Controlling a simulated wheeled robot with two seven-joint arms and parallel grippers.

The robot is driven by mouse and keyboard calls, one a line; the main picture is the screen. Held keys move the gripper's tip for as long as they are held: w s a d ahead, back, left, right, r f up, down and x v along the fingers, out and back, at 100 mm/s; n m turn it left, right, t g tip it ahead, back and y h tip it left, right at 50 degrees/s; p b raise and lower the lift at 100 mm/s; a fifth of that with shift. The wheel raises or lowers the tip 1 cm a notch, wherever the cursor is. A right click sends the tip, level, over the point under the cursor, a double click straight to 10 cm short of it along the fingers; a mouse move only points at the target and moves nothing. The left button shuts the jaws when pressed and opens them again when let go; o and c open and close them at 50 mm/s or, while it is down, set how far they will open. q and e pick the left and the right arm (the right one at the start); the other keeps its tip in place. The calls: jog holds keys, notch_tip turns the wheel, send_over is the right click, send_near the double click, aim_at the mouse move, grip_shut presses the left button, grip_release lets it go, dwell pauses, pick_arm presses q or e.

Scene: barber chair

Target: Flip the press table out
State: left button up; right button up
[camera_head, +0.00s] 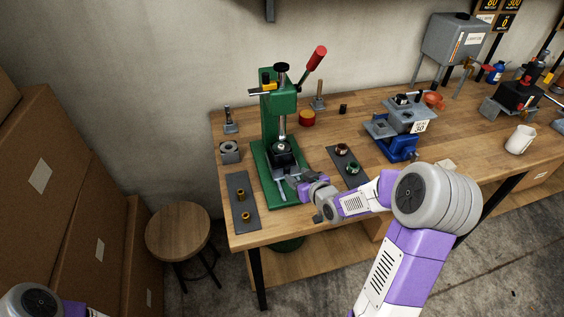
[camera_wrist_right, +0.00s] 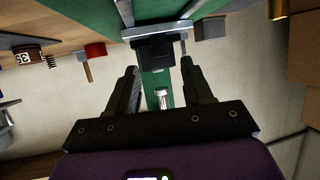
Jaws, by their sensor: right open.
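The green press (camera_head: 267,130) stands upright on the wooden workbench, its red-knobbed lever (camera_head: 317,57) raised to the upper right. A dark block, seemingly the press table (camera_head: 284,158), sits low in front of the column, with pale metal rails in front of it. My right gripper (camera_head: 293,183) is at the front right of the press base; its fingers look small and partly merged with the rails there. In the right wrist view my right gripper (camera_wrist_right: 160,74) is open, with the dark block (camera_wrist_right: 154,51) just beyond its fingertips and nothing clearly held. My left gripper is out of view.
A dark mat (camera_head: 244,205) with small brass parts lies left of the press. Another mat (camera_head: 347,168) with small round parts lies to its right, near my right arm. A blue and grey fixture (camera_head: 398,130) stands further right. A round stool (camera_head: 178,230) stands at the bench's left.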

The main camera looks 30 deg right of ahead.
aim_at(289, 170)
jog(key=shift+b+x, duration=0.35)
jog(key=shift+x, duration=2.8)
grip_shut()
